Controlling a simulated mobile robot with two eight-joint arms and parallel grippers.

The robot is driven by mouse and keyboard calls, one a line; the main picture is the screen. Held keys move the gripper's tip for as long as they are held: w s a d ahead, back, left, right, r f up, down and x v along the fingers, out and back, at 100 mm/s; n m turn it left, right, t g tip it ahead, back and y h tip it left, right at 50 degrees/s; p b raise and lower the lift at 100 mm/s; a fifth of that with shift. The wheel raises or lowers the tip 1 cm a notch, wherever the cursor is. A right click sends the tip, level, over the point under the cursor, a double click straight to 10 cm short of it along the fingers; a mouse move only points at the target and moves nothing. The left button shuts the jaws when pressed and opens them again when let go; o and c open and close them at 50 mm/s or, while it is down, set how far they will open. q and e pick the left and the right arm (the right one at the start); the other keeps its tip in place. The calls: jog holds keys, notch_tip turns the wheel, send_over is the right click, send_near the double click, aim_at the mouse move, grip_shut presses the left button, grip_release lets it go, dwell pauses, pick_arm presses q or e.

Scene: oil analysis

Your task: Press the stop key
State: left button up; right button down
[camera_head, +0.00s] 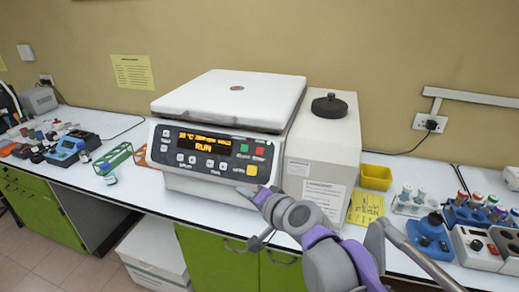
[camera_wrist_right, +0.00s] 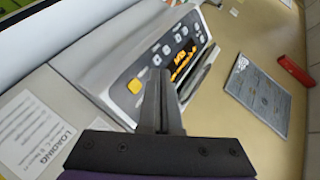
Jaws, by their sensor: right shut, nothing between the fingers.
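At the panel's right end are a red key (camera_head: 260,151), a green key (camera_head: 244,148) and a yellow key (camera_head: 252,170); the small labels are too blurred to tell which says stop. My right gripper (camera_head: 258,192) is shut and empty, just below the yellow key. In the wrist view its closed fingers (camera_wrist_right: 158,80) stand before the panel, beside the yellow key (camera_wrist_right: 134,86); the red and green keys do not show there. My left gripper is not in view.
A white box with a black knob (camera_head: 330,105) stands right of the machine. A yellow bin (camera_head: 376,177), a vial rack (camera_head: 410,203) and blue devices (camera_head: 432,235) stand farther right. A green rack (camera_head: 113,158) stands left. The bench strip before the machine is narrow.

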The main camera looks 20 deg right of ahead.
aim_at(260, 151)
jog(key=w+d+r+m+t+h, duration=0.1)
jog(key=w+d+r+m+t, duration=0.1)
jog(key=w+r+m, duration=0.3)
notch_tip(260, 151, up, 2)
jog(key=shift+w+d+r+t+h, duration=0.15)
jog(key=shift+w+d+t+h, duration=0.15)
jog(key=shift+w+d, duration=0.55)
jog(key=shift+a, duration=0.1)
jog(key=shift+w+d+f+b, duration=0.15)
jog(key=shift+w+d+f, duration=0.6)
jog(key=shift+w, duration=0.3)
jog(key=shift+w+d+f+b, duration=0.1)
jog(key=shift+w+d+f, duration=0.55)
jog(key=shift+w+f, duration=0.35)
jog(key=shift+w+d+f+b, duration=0.15)
jog(key=shift+w+d+f, duration=0.55)
jog(key=shift+w, duration=0.4)
